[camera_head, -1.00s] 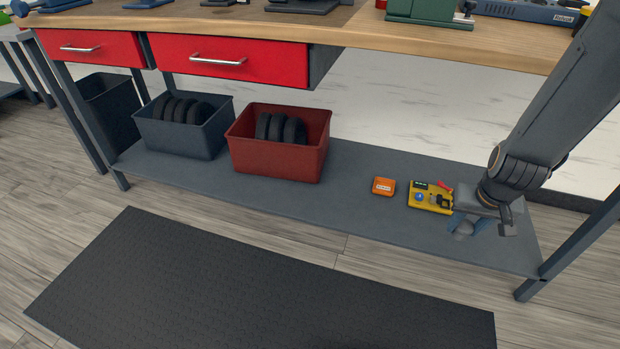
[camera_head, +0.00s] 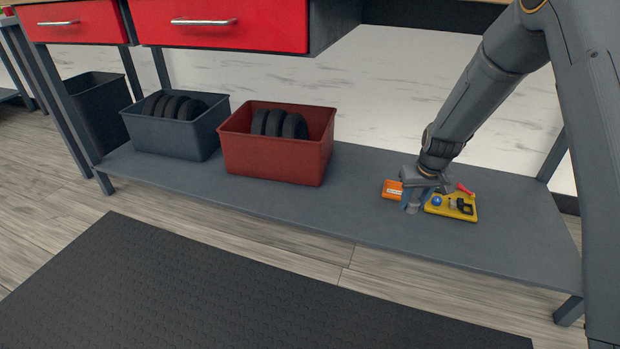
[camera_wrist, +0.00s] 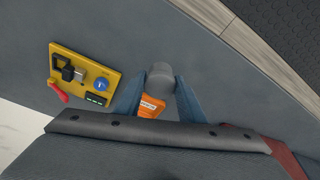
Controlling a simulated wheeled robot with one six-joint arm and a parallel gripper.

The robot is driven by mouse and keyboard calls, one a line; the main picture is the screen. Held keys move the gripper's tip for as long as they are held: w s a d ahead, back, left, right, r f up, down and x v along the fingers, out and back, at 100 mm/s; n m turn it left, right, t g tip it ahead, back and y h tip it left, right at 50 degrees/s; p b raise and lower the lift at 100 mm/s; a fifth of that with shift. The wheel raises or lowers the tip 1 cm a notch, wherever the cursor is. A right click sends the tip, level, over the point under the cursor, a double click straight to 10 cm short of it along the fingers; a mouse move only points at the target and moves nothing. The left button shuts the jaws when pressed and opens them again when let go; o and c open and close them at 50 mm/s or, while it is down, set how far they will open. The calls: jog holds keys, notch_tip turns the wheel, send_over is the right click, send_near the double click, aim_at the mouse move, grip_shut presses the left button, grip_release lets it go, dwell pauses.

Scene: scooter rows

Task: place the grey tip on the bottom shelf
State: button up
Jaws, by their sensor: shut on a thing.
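My gripper (camera_head: 411,203) is over the right part of the grey bottom shelf (camera_head: 350,210). In the wrist view my gripper (camera_wrist: 160,88) has its two blue-grey fingers on either side of the grey tip (camera_wrist: 160,74), a short rounded piece, and is shut on it. In the head view the tip is hard to tell from the fingers. The frames do not clearly show whether the tip touches the shelf.
A red bin (camera_head: 270,165) and a grey bin (camera_head: 170,135) hold black wheels. Bare shelf lies between the red bin and orange box.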

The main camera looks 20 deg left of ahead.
jog(key=w+a+n+y+b, duration=0.15)
jog(key=w+a+n, duration=0.25)
jog(key=w+a, duration=0.9)
jog(key=b, duration=0.6)
send_near(361, 198)
jog(key=x, duration=0.5)
jog(key=shift+w+a+f, duration=0.25)
jog(key=shift+f, duration=0.1)
jog(key=shift+r, duration=0.1)
jog(key=o, duration=1)
jog(key=shift+g, duration=0.3)
